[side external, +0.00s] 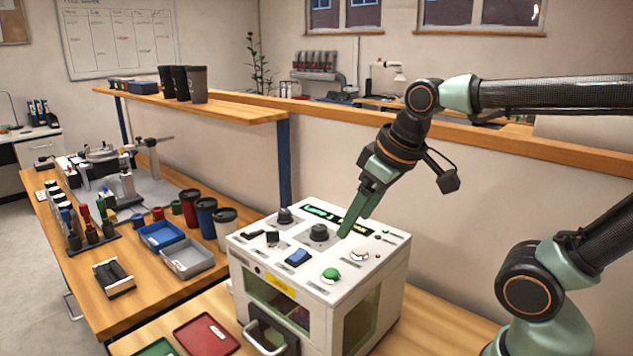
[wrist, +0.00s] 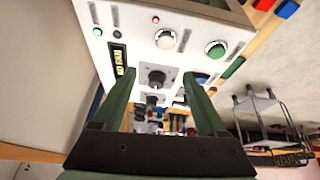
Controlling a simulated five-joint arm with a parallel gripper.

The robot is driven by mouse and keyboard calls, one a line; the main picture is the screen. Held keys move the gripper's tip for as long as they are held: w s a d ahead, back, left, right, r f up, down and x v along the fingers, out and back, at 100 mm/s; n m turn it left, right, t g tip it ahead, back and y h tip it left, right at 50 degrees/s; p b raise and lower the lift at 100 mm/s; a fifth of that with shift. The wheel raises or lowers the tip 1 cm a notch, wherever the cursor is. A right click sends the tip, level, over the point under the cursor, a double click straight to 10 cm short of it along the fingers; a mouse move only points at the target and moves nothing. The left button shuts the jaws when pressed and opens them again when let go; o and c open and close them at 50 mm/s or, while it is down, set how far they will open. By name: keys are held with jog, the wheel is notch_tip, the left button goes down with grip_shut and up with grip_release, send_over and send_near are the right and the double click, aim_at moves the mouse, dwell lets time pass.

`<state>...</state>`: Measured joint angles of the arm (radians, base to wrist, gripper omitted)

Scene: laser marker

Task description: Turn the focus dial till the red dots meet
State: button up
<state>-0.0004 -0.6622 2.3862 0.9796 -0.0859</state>
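The laser marker (side external: 375,290) is a white box with knobs on its sloped top panel. One black dial (side external: 319,232) is near the middle of the panel and another black dial (side external: 285,214) is farther back; I cannot read which is the focus dial. My gripper (side external: 345,233) points down above the panel, just right of the middle dial. In the wrist view, my gripper (wrist: 160,74) is open and empty, and a black dial (wrist: 155,78) shows between its fingertips, apart from them. I cannot make out the meeting red dots in either view.
Cups, a blue tray (side external: 160,238) and a grey tray (side external: 188,262) stand left of the box. A shelf (side external: 235,108) is behind.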

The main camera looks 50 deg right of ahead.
aim_at(319, 227)
jog(key=w+r+n+g, duration=0.5)
jog(key=w+r+n, duration=0.3)
jog(key=f, duration=1.2)
jog(key=shift+w+a+f, duration=0.1)
jog(key=shift+w, duration=0.1)
grip_shut()
